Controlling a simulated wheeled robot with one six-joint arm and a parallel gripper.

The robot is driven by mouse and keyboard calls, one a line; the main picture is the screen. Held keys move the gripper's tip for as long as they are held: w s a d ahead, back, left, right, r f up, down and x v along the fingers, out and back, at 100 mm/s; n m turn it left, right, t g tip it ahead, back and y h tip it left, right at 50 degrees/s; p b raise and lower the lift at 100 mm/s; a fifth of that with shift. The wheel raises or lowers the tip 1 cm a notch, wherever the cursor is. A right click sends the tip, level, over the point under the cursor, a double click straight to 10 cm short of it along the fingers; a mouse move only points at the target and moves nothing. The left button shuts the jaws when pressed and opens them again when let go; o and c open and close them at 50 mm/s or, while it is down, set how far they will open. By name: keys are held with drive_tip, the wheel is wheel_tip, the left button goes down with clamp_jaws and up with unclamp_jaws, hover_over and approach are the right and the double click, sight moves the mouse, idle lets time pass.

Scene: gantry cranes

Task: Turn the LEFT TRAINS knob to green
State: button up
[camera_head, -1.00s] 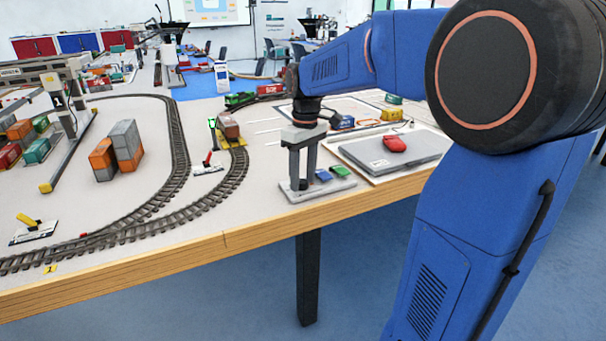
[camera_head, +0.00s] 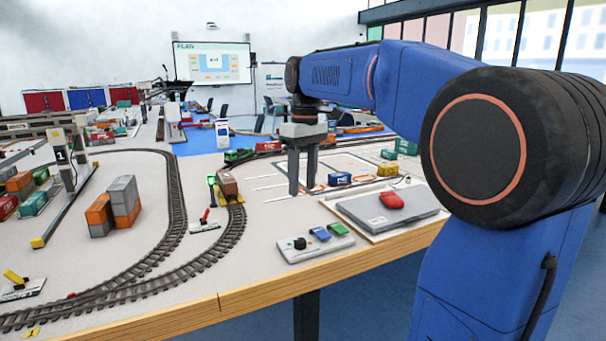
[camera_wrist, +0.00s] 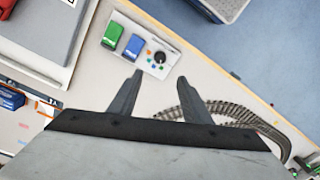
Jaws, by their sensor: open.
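A small black knob (camera_head: 300,243) sits on a pale control panel (camera_head: 318,254) near the table's front edge. A blue block (camera_head: 320,233) and a green block (camera_head: 338,229) are on the same panel. In the wrist view, the black knob (camera_wrist: 159,58) has small coloured dots beside it, and the panel (camera_wrist: 121,57) lies ahead of the fingers. My gripper (camera_head: 302,190) is open and empty, with its fingers pointing down, above the panel and apart from the knob. In the wrist view, the knob appears between and beyond my fingertips (camera_wrist: 159,79). The knob's label and pointer direction are too small to tell.
A grey case with a red object (camera_head: 391,201) lies right of the panel. Curved tracks (camera_head: 215,245), a lever with a red handle (camera_head: 205,219) and a brown wagon (camera_head: 228,186) are to the left. Table around the panel is mostly clear.

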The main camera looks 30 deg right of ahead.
drive_tip(key=shift+r, duration=0.9)
drive_tip(key=s+a+f+m+t, duration=0.2)
drive_tip(key=s+f, duration=0.9)
drive_tip(key=s, duration=0.2)
drive_tip(key=s+a+f+m+t, duration=0.2)
drive_tip(key=s+f+t, duration=0.1)
drive_tip(key=s+f, duration=0.9)
drive_tip(key=shift+s+m+h, duration=0.3)
drive_tip(key=shift+s+m, duration=0.1)
drive_tip(key=shift+s, duration=0.25)
